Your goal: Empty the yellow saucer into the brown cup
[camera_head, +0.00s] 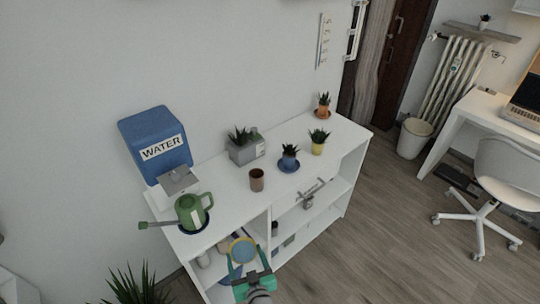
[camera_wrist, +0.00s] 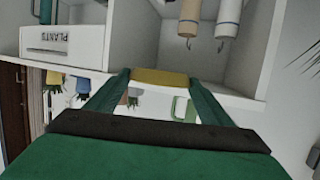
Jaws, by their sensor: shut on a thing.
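The yellow saucer (camera_head: 243,249) is in front of the shelf desk's left part. My gripper (camera_head: 247,264) is shut on its near edge. In the wrist view the saucer shows edge-on as a yellow strip (camera_wrist: 160,77) between the green fingers (camera_wrist: 160,84). I cannot tell what the saucer holds. The brown cup (camera_head: 257,181) stands upright on the white desk top, behind and slightly right of the saucer and apart from it.
The green watering can (camera_head: 192,211) stands at the desk's left end, by the blue water box (camera_head: 157,144). A grey planter (camera_head: 245,150) is behind the cup. Potted plants, one on a blue saucer (camera_head: 289,166), stand right. Desk top before the cup is clear.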

